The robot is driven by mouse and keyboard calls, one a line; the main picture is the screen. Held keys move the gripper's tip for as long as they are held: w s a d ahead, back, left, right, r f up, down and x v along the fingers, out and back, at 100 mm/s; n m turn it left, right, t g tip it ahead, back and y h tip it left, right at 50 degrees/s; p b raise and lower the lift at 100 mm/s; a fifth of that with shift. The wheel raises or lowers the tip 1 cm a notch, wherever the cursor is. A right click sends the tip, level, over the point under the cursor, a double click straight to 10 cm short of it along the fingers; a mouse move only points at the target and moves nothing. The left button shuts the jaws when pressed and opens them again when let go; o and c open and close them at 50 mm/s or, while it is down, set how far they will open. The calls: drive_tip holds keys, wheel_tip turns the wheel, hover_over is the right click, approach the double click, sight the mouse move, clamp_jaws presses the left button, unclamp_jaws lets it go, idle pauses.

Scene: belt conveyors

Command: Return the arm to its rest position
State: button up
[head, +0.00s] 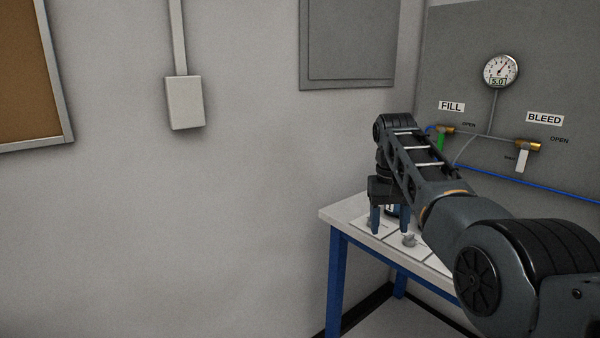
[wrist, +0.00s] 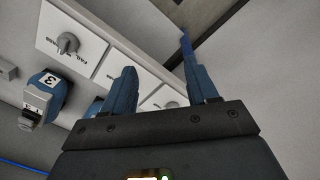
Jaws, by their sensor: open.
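My gripper (head: 390,226) hangs at the end of my outstretched arm, pointing down over the left end of a white-topped bench (head: 338,215). Its two blue fingers are apart, with nothing seen held between them. In the wrist view my gripper (wrist: 159,72) is open too, with pale cards and the bench edge beyond the fingers. Another blue item is partly hidden behind the left finger. In the head view my gripper and forearm hide part of the bench top.
A grey panel (head: 445,60) behind the bench carries a gauge (head: 501,71), a green-handled FILL valve (head: 441,141) and a white-handled BLEED valve (head: 522,160). A grey knob (head: 409,240) sits on the bench. The space left of the bench is clear.

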drive_tip(key=s+d+f+t, duration=0.15)
drive_tip(key=s+f, duration=0.25)
drive_tip(key=f, duration=0.9)
drive_tip(key=s+f+t, duration=0.2)
drive_tip(key=s+f, duration=0.2)
drive_tip(key=f, duration=0.9)
drive_tip(key=s+f+t, duration=0.2)
drive_tip(key=s+f, duration=0.3)
drive_tip(key=s, duration=0.5)
drive_tip(key=s+f+t, duration=0.2)
drive_tip(key=s+f, duration=0.3)
drive_tip(key=s, duration=0.5)
drive_tip(key=s+r+t, duration=0.2)
drive_tip(key=s+r, duration=0.2)
drive_tip(key=s, duration=0.6)
drive_tip(key=s+r+t, duration=0.2)
drive_tip(key=s+r, duration=0.1)
drive_tip(key=s, duration=0.8)
drive_tip(key=s+r+t, duration=0.1)
drive_tip(key=s+r, duration=0.5)
drive_tip(key=r, duration=0.5)
drive_tip(key=s+r+t, duration=0.2)
drive_tip(key=s+r, duration=0.5)
drive_tip(key=r, duration=0.4)
drive_tip(key=shift+s+y, duration=0.2)
drive_tip(key=shift+y, duration=0.2)
